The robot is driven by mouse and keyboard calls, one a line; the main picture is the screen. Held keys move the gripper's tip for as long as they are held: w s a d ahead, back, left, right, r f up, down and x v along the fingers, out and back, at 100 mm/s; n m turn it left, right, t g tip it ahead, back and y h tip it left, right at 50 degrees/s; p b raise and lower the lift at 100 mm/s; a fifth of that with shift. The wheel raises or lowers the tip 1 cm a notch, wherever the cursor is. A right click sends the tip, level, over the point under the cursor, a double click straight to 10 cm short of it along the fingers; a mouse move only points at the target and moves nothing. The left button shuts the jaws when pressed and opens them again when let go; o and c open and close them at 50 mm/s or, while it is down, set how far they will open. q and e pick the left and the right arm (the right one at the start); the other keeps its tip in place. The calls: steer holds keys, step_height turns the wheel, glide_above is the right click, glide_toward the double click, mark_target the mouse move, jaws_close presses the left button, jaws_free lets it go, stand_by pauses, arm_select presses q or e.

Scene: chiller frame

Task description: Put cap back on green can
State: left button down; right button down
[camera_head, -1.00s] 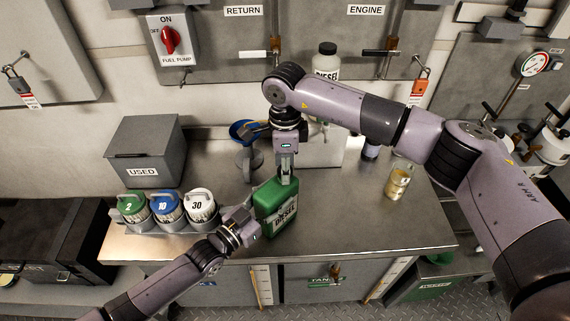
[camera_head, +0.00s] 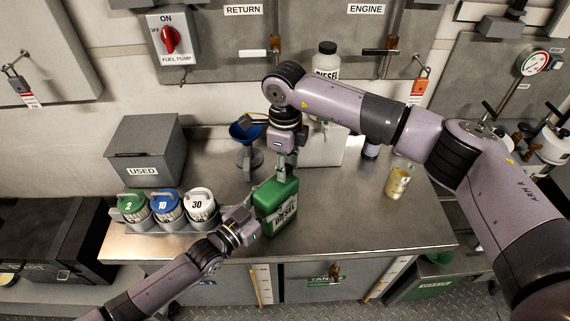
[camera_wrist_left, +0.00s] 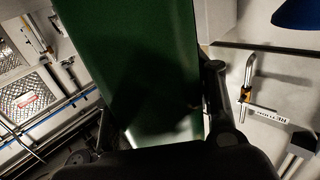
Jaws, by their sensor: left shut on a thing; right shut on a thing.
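The green can (camera_head: 279,219), labelled DIESEL, stands upright near the front edge of the metal bench. My left gripper (camera_head: 252,226) is shut on its left side; in the left wrist view the green can (camera_wrist_left: 140,60) fills the space between the two dark fingers. My right gripper (camera_head: 284,172) comes down from above and is shut at the top of the can. The cap is hidden in or behind the right fingers, so I cannot tell whether it sits on the can's neck.
A rack of filters, green (camera_head: 131,206), blue (camera_head: 166,206) and white (camera_head: 201,206), stands left of the can. A grey USED box (camera_head: 146,152) and a blue funnel (camera_head: 245,131) are behind. A jar (camera_head: 397,183) stands right; bench between is clear.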

steer(key=c, duration=1.1)
jaws_free()
step_height(320, 180, up, 12)
arm_select(q)
steer(key=c, duration=0.6)
jaws_free()
steer(key=shift+c, duration=0.2)
